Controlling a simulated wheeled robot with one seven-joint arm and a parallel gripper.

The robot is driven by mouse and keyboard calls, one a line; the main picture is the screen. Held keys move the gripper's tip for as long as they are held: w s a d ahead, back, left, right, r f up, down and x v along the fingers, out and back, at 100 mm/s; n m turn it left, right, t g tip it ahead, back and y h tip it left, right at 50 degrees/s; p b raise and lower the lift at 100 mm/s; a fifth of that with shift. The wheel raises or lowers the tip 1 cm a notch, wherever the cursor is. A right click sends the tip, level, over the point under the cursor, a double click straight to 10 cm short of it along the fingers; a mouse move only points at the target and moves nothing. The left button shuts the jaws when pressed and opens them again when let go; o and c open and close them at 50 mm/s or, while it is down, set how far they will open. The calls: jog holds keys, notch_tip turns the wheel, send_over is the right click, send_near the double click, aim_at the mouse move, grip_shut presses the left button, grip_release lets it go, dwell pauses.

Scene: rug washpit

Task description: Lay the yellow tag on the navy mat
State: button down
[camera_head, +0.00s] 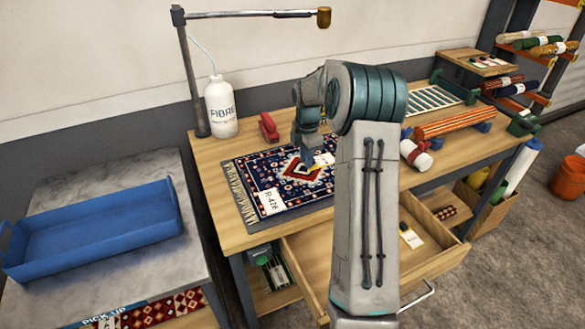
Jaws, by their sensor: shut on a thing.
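A navy patterned rug or mat (258,172) with a red and cream design and pale fringe lies flat on the wooden bench. A white label reading R-426 (272,201) lies on its front left part. My gripper (311,164) points down over the right part of the mat, shut on a small white and yellow tag (323,160). The tag is low over the mat; I cannot tell whether it touches. My arm hides the mat's right edge and part of the fingers.
A white fibre bottle (220,107), a lamp post (189,70) and a red clip-like object (269,127) stand behind the mat. An open drawer (300,255) below holds another white and yellow card (411,237). A blue tray (95,232) sits left.

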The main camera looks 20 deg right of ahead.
aim_at(295, 178)
jog(key=shift+w+a+f, duration=0.8)
jog(key=shift+w+a, duration=0.2)
jog(key=shift+a, duration=0.05)
jog(key=shift+w+a+f+p, duration=0.25)
jog(key=shift+f+p, duration=0.05)
jog(key=shift+f, duration=0.1)
jog(key=shift+f+p, duration=0.4)
jog(key=shift+f, duration=1.45)
jog(key=shift+f, duration=0.1)
jog(key=c, duration=1.3)
grip_release()
